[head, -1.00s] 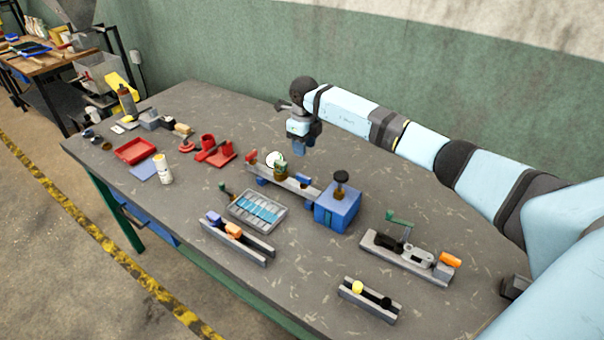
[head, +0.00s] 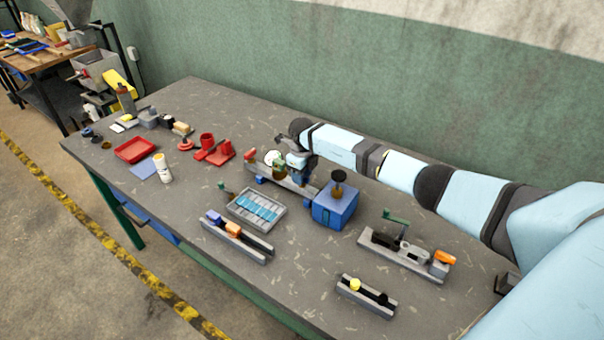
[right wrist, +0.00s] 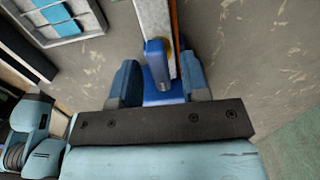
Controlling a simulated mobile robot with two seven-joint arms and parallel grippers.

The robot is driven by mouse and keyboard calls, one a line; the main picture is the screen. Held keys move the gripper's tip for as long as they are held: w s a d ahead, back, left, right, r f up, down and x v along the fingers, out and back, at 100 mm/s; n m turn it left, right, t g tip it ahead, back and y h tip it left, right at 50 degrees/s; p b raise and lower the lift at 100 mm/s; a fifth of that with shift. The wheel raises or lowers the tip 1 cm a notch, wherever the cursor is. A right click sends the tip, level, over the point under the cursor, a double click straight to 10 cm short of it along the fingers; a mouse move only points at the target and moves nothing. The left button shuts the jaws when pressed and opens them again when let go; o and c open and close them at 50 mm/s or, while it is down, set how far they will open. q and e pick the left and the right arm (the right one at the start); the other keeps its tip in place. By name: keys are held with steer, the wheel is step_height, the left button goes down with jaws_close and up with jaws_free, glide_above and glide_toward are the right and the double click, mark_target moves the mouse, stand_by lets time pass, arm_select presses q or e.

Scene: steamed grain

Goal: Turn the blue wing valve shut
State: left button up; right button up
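The blue wing valve (right wrist: 157,62) shows in the right wrist view on a pale rail (right wrist: 155,18), with a bit of brass beside it. My right gripper (right wrist: 160,82) is open, with one blue finger on each side of the valve. Gaps show between the fingers and the valve, so I see no grip on it. In the head view my right gripper (head: 300,168) is down at the rail (head: 291,188), between the round gauge and the blue box. There it largely hides the valve. My left gripper is not in view.
A blue box (head: 334,212) with a black knob (head: 339,176) stands right of the gripper. A round white gauge (head: 272,157) is close on its left. A grey tray (head: 256,210) lies in front. The table behind the rail is clear.

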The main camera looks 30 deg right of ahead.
jaws_close()
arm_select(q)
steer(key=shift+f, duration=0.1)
